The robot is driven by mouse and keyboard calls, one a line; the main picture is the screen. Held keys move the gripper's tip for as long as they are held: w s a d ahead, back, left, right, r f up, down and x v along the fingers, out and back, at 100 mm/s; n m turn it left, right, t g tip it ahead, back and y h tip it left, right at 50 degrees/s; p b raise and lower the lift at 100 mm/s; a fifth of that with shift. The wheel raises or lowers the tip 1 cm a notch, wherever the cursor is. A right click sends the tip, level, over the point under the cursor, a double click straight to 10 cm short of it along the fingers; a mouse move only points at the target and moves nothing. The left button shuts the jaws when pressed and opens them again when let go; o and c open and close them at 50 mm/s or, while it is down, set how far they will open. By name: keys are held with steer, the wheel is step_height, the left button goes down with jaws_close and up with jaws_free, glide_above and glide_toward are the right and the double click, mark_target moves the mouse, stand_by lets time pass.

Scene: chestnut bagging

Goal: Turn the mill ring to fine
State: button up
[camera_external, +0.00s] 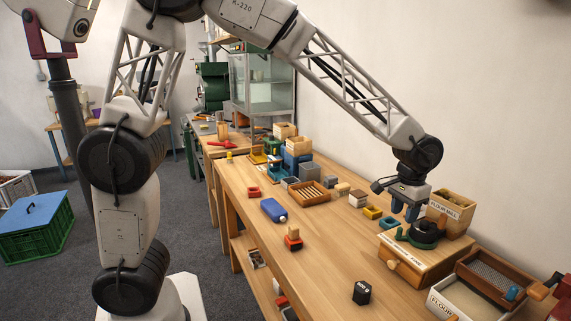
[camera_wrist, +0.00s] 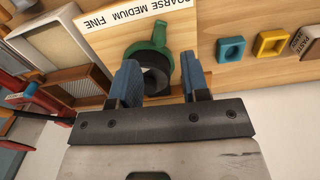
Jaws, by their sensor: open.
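The mill ring is a green ring with a pointer lug (camera_wrist: 160,32) around a dark centre, on top of the wooden flour mill (camera_external: 435,258); it also shows in the external view (camera_external: 423,244). In the wrist view a white strip (camera_wrist: 127,18) reads COARSE, MEDIUM, FINE, upside down. The lug points at the strip, nearer COARSE than FINE. My gripper (camera_external: 405,212) is just above the ring, its blue fingers apart and empty. In the wrist view the gripper (camera_wrist: 160,68) has the dark centre between its fingertips; contact cannot be told.
A wooden hopper marked FLOUR MILL (camera_external: 452,212) stands behind the ring. A flour box (camera_external: 450,308) and a mesh tray (camera_external: 492,280) lie at the right. Blue (camera_external: 388,223) and yellow (camera_external: 372,212) blocks sit to the left. A black block (camera_external: 362,292) stands in front; the middle bench is mostly clear.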

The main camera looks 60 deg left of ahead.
mark_target(401, 228)
steer(key=shift+f, duration=3)
jaws_close()
